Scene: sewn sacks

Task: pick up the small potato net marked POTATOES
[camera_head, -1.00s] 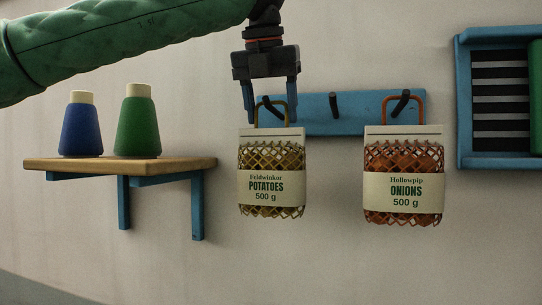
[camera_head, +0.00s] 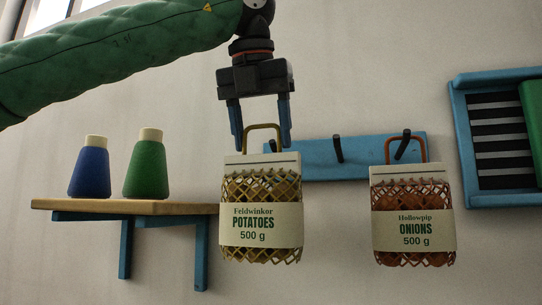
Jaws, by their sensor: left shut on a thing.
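The small potato net marked POTATOES (camera_head: 260,215) hangs upright by its yellow-brown handle loop, with a cream label reading 500 g. My left gripper (camera_head: 261,138) comes down from above, one finger on each side of the loop, and is shut on the net's handle. The net hangs in front of the blue hook rail (camera_head: 365,157), and a dark hook shows just behind the loop, which looks clear of it. Its lower part hides nothing but wall and the shelf's right end. My right gripper is not in view.
An orange-brown net marked ONIONS (camera_head: 413,218) hangs on the rail's right hook. The middle hook (camera_head: 338,149) is empty. At left, a wooden shelf (camera_head: 125,206) holds a blue cone (camera_head: 90,172) and a green cone (camera_head: 147,170). A blue-framed rack (camera_head: 465,130) is at right.

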